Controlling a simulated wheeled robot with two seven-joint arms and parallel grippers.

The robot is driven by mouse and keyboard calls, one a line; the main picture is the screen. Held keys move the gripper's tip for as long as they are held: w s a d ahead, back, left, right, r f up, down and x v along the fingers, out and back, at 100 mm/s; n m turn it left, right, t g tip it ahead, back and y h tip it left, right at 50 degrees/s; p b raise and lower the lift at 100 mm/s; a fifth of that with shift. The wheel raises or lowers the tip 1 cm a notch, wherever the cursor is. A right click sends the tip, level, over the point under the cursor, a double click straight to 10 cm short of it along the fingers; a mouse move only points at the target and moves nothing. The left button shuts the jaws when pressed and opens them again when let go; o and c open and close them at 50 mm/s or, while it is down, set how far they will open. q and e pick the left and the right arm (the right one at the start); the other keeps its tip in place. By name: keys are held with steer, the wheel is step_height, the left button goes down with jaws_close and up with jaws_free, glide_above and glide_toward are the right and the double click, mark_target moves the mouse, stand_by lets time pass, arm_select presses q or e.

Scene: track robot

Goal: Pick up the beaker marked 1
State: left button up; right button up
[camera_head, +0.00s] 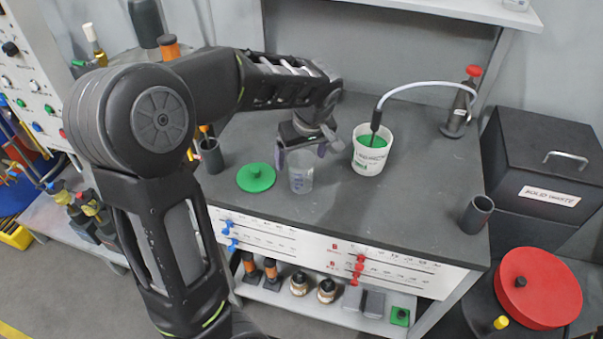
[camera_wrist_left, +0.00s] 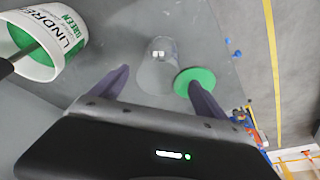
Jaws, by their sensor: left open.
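A clear beaker (camera_head: 301,172) stands upright on the dark grey bench top, near its front edge; I cannot read a number on it. My left gripper (camera_head: 309,160) is open above and just behind the beaker, with its fingers spread. In the left wrist view, the beaker (camera_wrist_left: 157,68) lies ahead between the two open fingers of the gripper (camera_wrist_left: 158,88). The gripper is empty, and part of the beaker's upper rim is hard to see against the fingers in the head view. My right gripper does not show.
A green round lid (camera_head: 256,177) lies left of the beaker. A white bucket (camera_head: 371,150) with green contents and a tube stands to the right. A dark cup (camera_head: 211,155) stands at left, and another dark cylinder (camera_head: 477,214) at right.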

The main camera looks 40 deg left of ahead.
mark_target(300, 165)
arm_select(q)
steer(key=shift+f, duration=0.1)
steer(key=p+x, duration=0.1)
steer(key=x, duration=0.4)
steer(key=shift+d, duration=0.1)
steer(key=shift+c, duration=0.6)
steer(key=c, duration=1.3)
step_height(300, 165, up, 10)
steer(key=shift+b, duration=0.4)
